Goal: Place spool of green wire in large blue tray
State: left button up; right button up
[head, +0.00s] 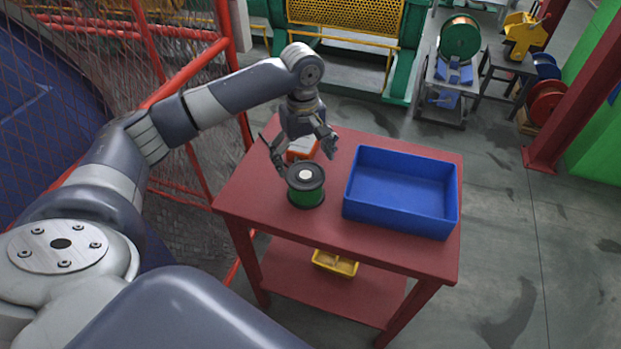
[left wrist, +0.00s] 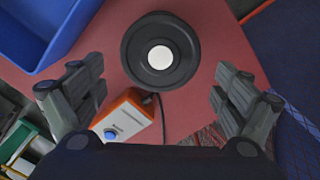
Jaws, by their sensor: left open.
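The spool of green wire (head: 306,186), with black flanges and a white centre, stands upright on the red table, left of the tray. In the left wrist view the spool (left wrist: 160,50) shows from above, beyond the fingertips and between their lines. The large blue tray (head: 402,190) is on the right part of the table and looks empty; its corner (left wrist: 40,30) shows at the upper left of the left wrist view. My left gripper (head: 304,158) is open and empty, above and just behind the spool in the head view. My right gripper is not in view.
An orange and white box with a blue button (left wrist: 122,116) and a cable sits on the table under my left gripper. The red table (head: 330,240) has a lower shelf with a yellow bin (head: 335,263). A red mesh fence (head: 150,60) stands at the left.

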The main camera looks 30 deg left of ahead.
aim_at(305, 175)
pick_arm(q)
jog(key=f, duration=0.2)
jog(key=shift+s+f, duration=0.35)
jog(key=shift+f, duration=0.05)
jog(key=shift+w+f, duration=0.1)
jog(key=shift+f, duration=0.25)
jog(key=f, duration=0.1)
jog(key=f+p, duration=0.1)
jog(key=f, duration=0.1)
jog(key=shift+d+f, duration=0.3)
jog(key=shift+d, duration=0.05)
jog(key=shift+f, duration=0.55)
jog(key=c, duration=1.4)
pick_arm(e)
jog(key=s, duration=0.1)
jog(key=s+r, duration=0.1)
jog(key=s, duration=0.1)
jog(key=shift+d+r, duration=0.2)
